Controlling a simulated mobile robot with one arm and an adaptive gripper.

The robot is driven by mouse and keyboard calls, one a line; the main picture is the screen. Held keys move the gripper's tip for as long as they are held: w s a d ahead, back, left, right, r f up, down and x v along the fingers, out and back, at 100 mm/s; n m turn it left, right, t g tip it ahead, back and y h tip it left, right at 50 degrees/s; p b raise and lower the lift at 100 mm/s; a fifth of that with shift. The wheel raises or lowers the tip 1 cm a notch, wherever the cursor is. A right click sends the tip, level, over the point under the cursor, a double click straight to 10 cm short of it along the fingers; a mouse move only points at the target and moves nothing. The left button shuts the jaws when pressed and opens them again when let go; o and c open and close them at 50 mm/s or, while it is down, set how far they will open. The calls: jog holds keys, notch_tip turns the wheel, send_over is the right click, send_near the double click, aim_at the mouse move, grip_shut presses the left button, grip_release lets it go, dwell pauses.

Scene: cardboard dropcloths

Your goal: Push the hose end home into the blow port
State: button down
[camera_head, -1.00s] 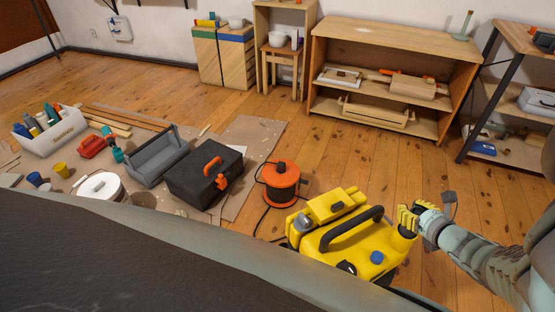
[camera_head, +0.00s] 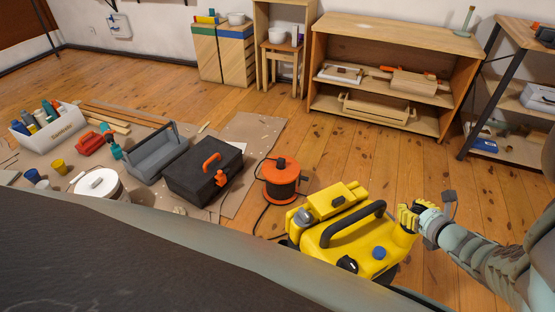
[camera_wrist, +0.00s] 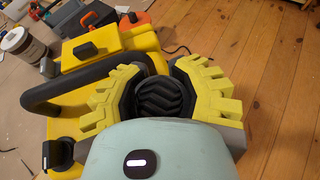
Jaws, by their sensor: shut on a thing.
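The yellow vacuum (camera_head: 345,240) with a black carry handle (camera_head: 345,226) stands on the floor at the lower middle of the head view. Its yellow body also shows in the wrist view (camera_wrist: 125,42). My gripper (camera_head: 409,218) is at the right end of the vacuum, against or very close to it. In the wrist view, my gripper's yellow padded fingers (camera_wrist: 163,82) are closed around a black ribbed piece (camera_wrist: 161,98), which looks like the hose end. The blow port is hidden behind the fingers, so I cannot tell how deep the hose end sits.
An orange cable reel (camera_head: 281,181) stands just left of the vacuum, with a black cable on the floor. A black toolbox (camera_head: 204,170) and grey tool tote (camera_head: 157,157) sit on the cardboard further left. A wooden shelf unit (camera_head: 395,50) stands behind. Floor between is clear.

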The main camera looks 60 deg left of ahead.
jog(key=shift+f+b, duration=0.4)
jog(key=shift+f, duration=0.15)
jog(key=shift+s+f, duration=0.1)
jog(key=shift+f, duration=0.1)
jog(key=c, duration=0.5)
grip_release()
jog(key=shift+r, duration=0.1)
jog(key=shift+c, duration=0.2)
jog(key=shift+d, duration=0.1)
jog(key=shift+d+r, duration=0.35)
jog(key=shift+d, duration=0.25)
jog(key=v, duration=1)
jog(key=shift+s+d, duration=0.25)
jog(key=shift+s, duration=0.1)
